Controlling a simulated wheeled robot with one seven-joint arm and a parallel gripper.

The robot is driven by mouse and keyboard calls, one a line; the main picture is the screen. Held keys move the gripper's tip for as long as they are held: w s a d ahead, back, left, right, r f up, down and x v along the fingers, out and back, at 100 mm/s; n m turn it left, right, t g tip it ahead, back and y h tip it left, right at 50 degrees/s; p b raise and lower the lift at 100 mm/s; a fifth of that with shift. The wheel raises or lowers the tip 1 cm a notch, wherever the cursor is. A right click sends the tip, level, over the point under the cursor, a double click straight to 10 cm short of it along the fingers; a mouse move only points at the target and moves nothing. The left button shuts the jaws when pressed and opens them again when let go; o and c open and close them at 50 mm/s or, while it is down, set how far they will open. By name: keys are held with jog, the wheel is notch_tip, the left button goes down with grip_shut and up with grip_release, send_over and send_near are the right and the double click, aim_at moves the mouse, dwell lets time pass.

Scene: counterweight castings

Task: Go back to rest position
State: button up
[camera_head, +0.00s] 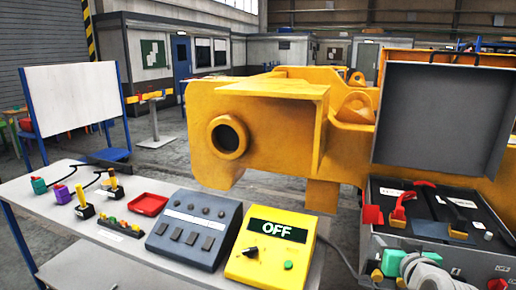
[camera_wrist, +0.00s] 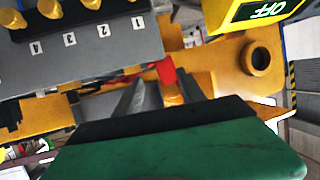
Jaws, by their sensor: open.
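My gripper (camera_wrist: 160,92) shows in the wrist view as two grey fingers standing apart. Nothing is seen held between them. A broad green and black block fills the lower part of that view, and it hides what lies behind it. Behind the fingers are a red piece (camera_wrist: 166,71) and yellow metalwork. The wrist picture is turned over, as the OFF label reads upside down.
A grey table (camera_head: 60,223) holds a red tray (camera_head: 148,204), joysticks, a grey control box (camera_head: 193,230) and a yellow OFF box (camera_head: 270,247). An open grey case (camera_head: 440,120) stands right. A large yellow casting (camera_head: 255,120) is behind. The wrist view shows a numbered panel (camera_wrist: 90,60) with yellow knobs.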

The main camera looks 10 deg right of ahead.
jog(key=a+f+n+g+y, duration=0.2)
jog(key=a+f+g+y, duration=0.15)
jog(key=a+f, duration=0.75)
jog(key=s+a+f+n+g+b, duration=0.1)
jog(key=s+a+f+g, duration=0.1)
jog(key=s+a, duration=0.3)
jog(key=s+a+f+g+b, duration=0.1)
jog(key=s+a+g, duration=0.3)
jog(key=a, duration=0.4)
jog(key=shift+s+a+f+n+g, duration=0.35)
jog(key=shift+s+a+f+n, duration=0.05)
jog(key=shift+s+f, duration=0.4)
